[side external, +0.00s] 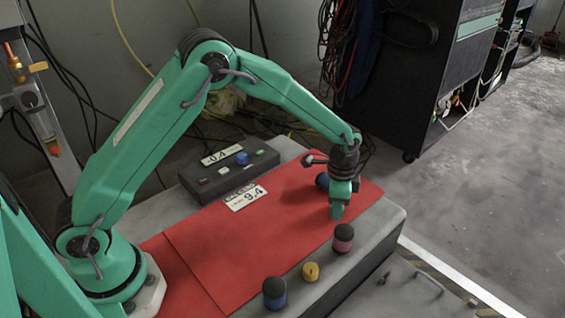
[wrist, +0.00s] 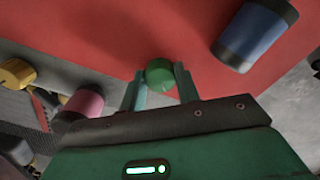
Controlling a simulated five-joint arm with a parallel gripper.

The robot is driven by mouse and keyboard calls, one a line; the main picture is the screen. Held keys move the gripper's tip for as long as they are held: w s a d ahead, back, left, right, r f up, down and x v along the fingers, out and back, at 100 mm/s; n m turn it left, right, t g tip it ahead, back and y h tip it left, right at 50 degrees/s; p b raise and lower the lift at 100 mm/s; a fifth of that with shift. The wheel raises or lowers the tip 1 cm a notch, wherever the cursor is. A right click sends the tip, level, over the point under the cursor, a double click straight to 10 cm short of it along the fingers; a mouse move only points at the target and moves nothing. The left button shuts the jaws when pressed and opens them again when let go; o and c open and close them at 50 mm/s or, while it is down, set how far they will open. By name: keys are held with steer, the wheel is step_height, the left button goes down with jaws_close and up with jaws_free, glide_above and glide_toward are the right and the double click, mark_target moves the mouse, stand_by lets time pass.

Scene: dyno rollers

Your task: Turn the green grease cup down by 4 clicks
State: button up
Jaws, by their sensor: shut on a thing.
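The green grease cup (wrist: 160,72) shows as a round green cap on the red mat in the wrist view. My gripper (wrist: 160,84) has a finger on each side of it and is shut on it. In the side view my gripper (side external: 337,210) points down at the red mat. There the cup cannot be told apart from the green fingers around it. Any click marks on the cup are too small to see.
A blue-and-black cup (side external: 322,181) stands close behind my gripper, and a pink-and-black cup (side external: 343,237) close in front. A yellow knob (side external: 310,271) and another blue cup (side external: 274,293) stand along the front edge.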

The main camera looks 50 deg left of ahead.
steer(key=shift+d, duration=0.2)
steer(key=o, duration=1)
steer(key=shift+a, duration=0.1)
steer(key=shift+r, duration=0.1)
steer(key=shift+r, duration=3.85)
steer(key=shift+s, duration=0.1)
